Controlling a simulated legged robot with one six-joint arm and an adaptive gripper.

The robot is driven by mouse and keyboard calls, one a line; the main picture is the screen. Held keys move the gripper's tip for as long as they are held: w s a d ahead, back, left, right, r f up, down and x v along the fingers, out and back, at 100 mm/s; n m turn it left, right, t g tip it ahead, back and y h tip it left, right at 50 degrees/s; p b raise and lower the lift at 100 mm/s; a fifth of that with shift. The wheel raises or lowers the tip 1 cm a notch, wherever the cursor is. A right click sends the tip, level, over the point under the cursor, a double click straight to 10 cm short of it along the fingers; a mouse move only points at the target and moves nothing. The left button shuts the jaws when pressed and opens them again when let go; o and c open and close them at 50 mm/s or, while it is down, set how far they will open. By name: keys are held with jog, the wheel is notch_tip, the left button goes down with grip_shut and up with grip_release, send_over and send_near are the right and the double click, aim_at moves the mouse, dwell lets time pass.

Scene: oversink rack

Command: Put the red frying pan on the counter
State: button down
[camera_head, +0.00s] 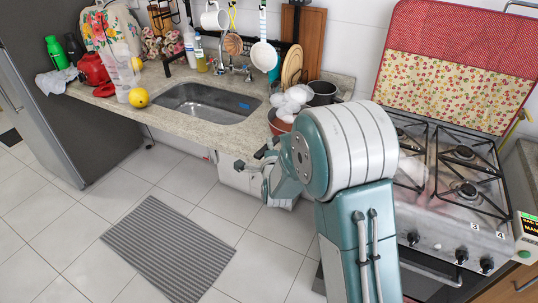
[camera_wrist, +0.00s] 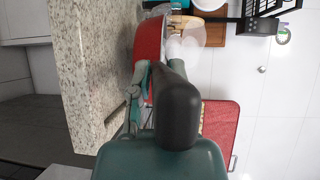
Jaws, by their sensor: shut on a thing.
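The red frying pan (camera_head: 276,122) is at the counter's right end, beside the sink, with white rounded items over it. In the wrist view, its red side (camera_wrist: 148,45) shows next to the speckled counter (camera_wrist: 85,60). My gripper (camera_head: 256,166) is at the counter's front edge, below the pan in the head view. In the wrist view my gripper (camera_wrist: 140,95) meets the near side of the pan and is shut on it. The grip point is partly hidden by my own wrist. I cannot tell whether the pan touches the counter.
The sink (camera_head: 208,102) lies left of the pan. A dark pot (camera_head: 321,92) and wooden boards (camera_head: 293,64) stand behind it. The stove (camera_head: 440,165) is to the right. A yellow fruit (camera_head: 138,97) and a red item (camera_head: 92,68) are at the counter's left. Bare counter (camera_head: 180,124) runs along the front.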

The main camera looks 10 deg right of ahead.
jog(key=shift+w+f, duration=0.3)
jog(key=shift+w, duration=0.05)
notch_tip(320, 180, down, 3)
jog(key=shift+w+f, duration=0.1)
jog(key=c, duration=0.6)
grip_release()
jog(key=s+d+r+n+g, duration=0.1)
jog(key=s+r+n+g, duration=0.2)
jog(key=s, duration=0.9)
jog(key=s+d+r+n+g, duration=0.2)
jog(key=s+r+n+g, duration=0.2)
jog(key=s, duration=0.9)
jog(key=s+d+r+n+g, duration=0.1)
jog(key=s+r+n+g, duration=0.3)
jog(key=s+r+n, duration=0.4)
jog(key=s+n, duration=0.3)
jog(key=s, duration=0.2)
jog(key=shift+s+d+r+n+y, duration=0.15)
jog(key=shift+s+d+n+y, duration=0.05)
jog(key=shift+d+n+y, duration=0.2)
